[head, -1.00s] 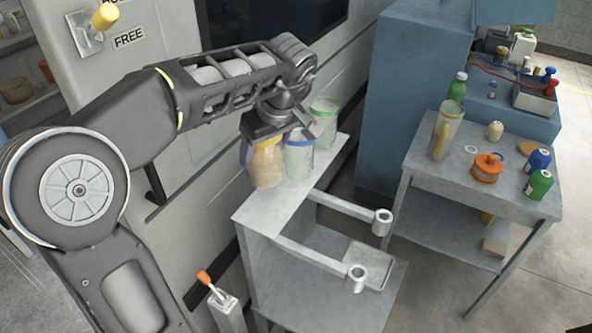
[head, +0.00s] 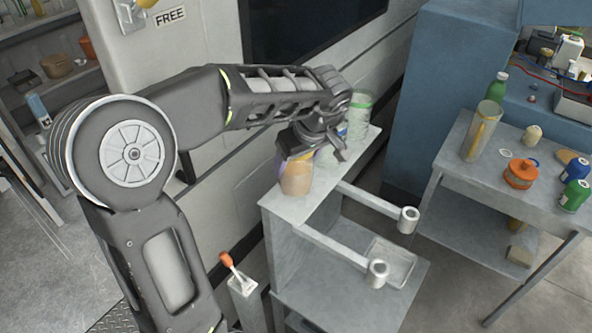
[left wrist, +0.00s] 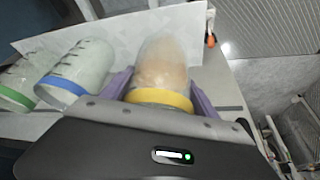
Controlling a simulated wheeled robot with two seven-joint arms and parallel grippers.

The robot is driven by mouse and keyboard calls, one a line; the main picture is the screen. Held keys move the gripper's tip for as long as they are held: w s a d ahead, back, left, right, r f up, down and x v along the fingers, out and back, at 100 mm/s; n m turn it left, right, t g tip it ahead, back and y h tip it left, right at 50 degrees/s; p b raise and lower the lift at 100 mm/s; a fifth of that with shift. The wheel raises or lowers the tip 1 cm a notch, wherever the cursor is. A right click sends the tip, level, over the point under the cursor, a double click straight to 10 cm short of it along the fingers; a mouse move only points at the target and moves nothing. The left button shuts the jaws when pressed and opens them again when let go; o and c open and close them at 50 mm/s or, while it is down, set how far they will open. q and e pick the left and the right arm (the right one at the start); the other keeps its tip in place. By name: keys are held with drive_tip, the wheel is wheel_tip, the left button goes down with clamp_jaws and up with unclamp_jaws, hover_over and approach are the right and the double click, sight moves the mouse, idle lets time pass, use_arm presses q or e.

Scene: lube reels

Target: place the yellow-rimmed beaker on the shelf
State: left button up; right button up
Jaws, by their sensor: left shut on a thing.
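The yellow-rimmed beaker (head: 296,178) has orange-tan contents. In the left wrist view its yellow rim (left wrist: 160,99) faces me between two purple fingers. My left gripper (head: 289,160) is shut on this beaker, over the near part of the narrow grey bench top (head: 284,207). I cannot tell whether its base touches the top. A blue-rimmed beaker (left wrist: 82,70) and a green-rimmed beaker (head: 358,117) stand farther along the same top; my gripper partly hides the blue-rimmed one in the head view. A shelf unit (head: 75,77) with pots stands at the upper left. My right gripper is not in view.
Two grey arms with ring ends (head: 408,217) stick out from the bench above a lower level with a tray (head: 390,262). An orange-handled lever (head: 226,259) stands in front. At right, a side table (head: 452,160) holds bottles, a jug and an orange pot.

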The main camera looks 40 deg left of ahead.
use_arm(q)
drive_tip(key=shift+f, duration=1.45)
drive_tip(key=o, duration=1.8)
drive_tip(key=shift+f, duration=0.1)
drive_tip(key=v, duration=1.2)
